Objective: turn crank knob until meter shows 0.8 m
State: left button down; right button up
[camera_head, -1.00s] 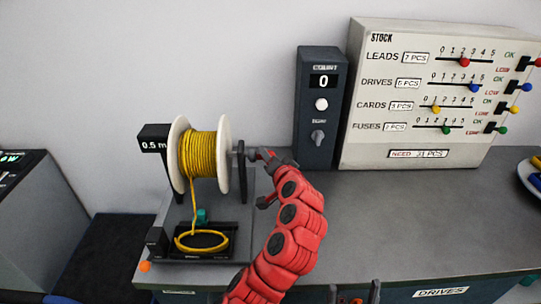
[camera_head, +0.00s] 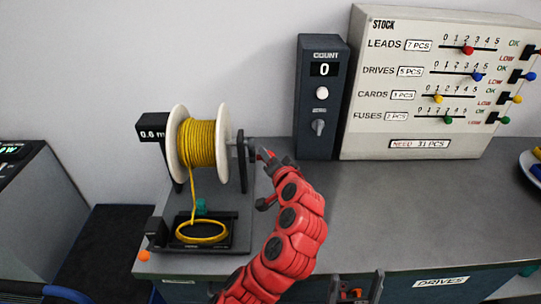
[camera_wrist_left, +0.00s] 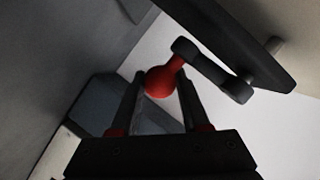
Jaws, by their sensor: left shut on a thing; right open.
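A spool of yellow cord (camera_head: 198,144) with white flanges stands on a black stand at the left of the bench. The meter (camera_head: 151,134) beside it reads 0.6 m. Cord runs down to a yellow coil (camera_head: 202,232) in a black tray (camera_head: 231,243). My left gripper is at the crank on the spool's right side. In the left wrist view, its fingers (camera_wrist_left: 158,76) are shut on the red crank knob (camera_wrist_left: 161,84), at the end of the dark crank arm (camera_wrist_left: 213,71). My right gripper (camera_head: 355,290) is open and empty at the bottom edge.
A dark COUNT box (camera_head: 318,139) showing 0 stands behind the crank, right of it. The STOCK panel (camera_head: 440,85) with sliders is further right. The bench surface (camera_head: 400,205) in front of them is clear.

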pick_arm(q)
jog(key=shift+a+f, duration=0.2)
jog(key=shift+s+f, duration=0.1)
jog(key=shift+s, duration=1.2)
jog(key=shift+a+v, duration=0.15)
jog(key=shift+v, duration=0.5)
jog(key=shift+a+v, duration=0.15)
jog(key=shift+v, duration=0.5)
jog(key=shift+s, duration=0.1)
jog(key=shift+s+d+r+p, duration=0.1)
jog(key=shift+s+r+p, duration=0.4)
jog(key=shift+s+r, duration=0.45)
